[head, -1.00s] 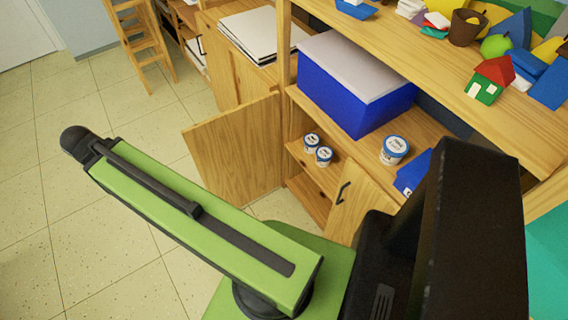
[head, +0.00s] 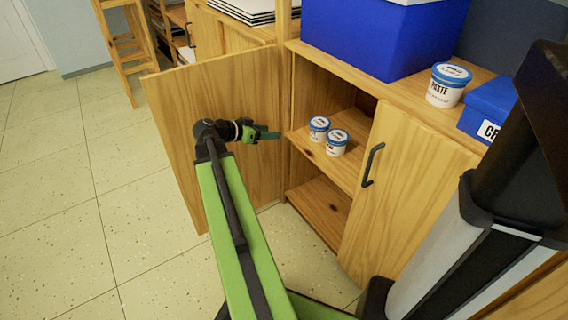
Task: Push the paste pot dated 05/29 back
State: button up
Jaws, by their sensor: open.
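Two small white paste pots with blue lids stand side by side on the upper inner shelf of an open cabinet: a left pot (head: 319,129) and a right pot (head: 337,143), the right one nearer the shelf's front edge. A larger pot marked PASTE (head: 447,86) stands on the counter above. No date is legible on any pot. My gripper (head: 272,135) is at the cabinet opening, left of the two shelf pots and apart from them. Its fingers point right towards the shelf; it is open and holds nothing visible.
The open left cabinet door (head: 222,130) stands behind my gripper. A blue box (head: 385,35) and a smaller blue box (head: 490,108) sit on the counter. The floor (head: 75,220) at left is clear.

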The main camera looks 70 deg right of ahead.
aim_at(343, 126)
jog(key=s+d+f+m+b, duration=0.1)
jog(key=s+d+f+b, duration=0.1)
jog(key=s+d, duration=0.1)
jog(key=s+d+f+g+b, duration=0.1)
jog(key=s+d+f+b, duration=0.1)
jog(key=s+d, duration=0.1)
jog(key=s+d+f+m+b, duration=0.1)
jog(key=s+d+f+b, duration=0.1)
jog(key=d, duration=0.3)
jog(key=shift+s+f+m+h, duration=0.3)
jog(key=shift+s+f, duration=0.25)
jog(key=shift+s, duration=0.3)
